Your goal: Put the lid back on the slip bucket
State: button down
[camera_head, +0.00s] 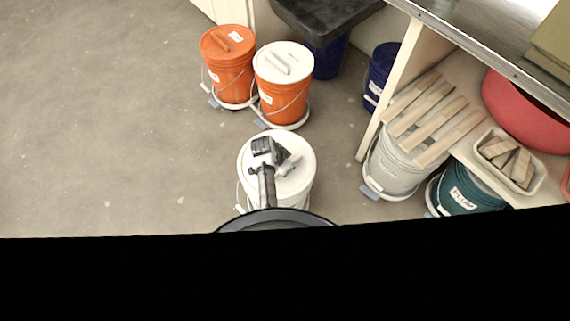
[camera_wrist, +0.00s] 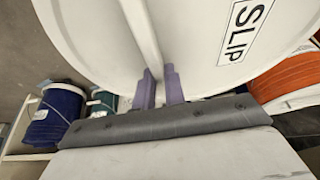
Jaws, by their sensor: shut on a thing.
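The white round lid (camera_wrist: 215,25) marked "SLIP" fills the upper part of the wrist view. A straight bar handle (camera_wrist: 141,30) crosses it. My gripper (camera_wrist: 160,88) has its two purple fingers shut on this handle. In the head view my gripper (camera_head: 270,152) is over the lid (camera_head: 298,187), which lies over a white bucket (camera_head: 306,202) in the middle of the floor. The lid hides the bucket's opening, and my arm hides part of both. I cannot tell whether the lid rests on the rim or is held just above it.
An orange bucket with an orange lid (camera_head: 228,75) and one with a white lid (camera_head: 283,98) stand behind. To the right, a grey-white bucket (camera_head: 391,172) and a teal bucket (camera_head: 461,192) stand by a shelf with wooden slats (camera_head: 433,118). The floor (camera_head: 110,120) at left is clear.

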jog(key=shift+f, duration=0.15)
dwell(0.5)
jog(key=c, duration=0.9)
grip_release()
jog(key=shift+r+p, duration=3.25)
jog(key=shift+r, duration=0.3)
grip_shut()
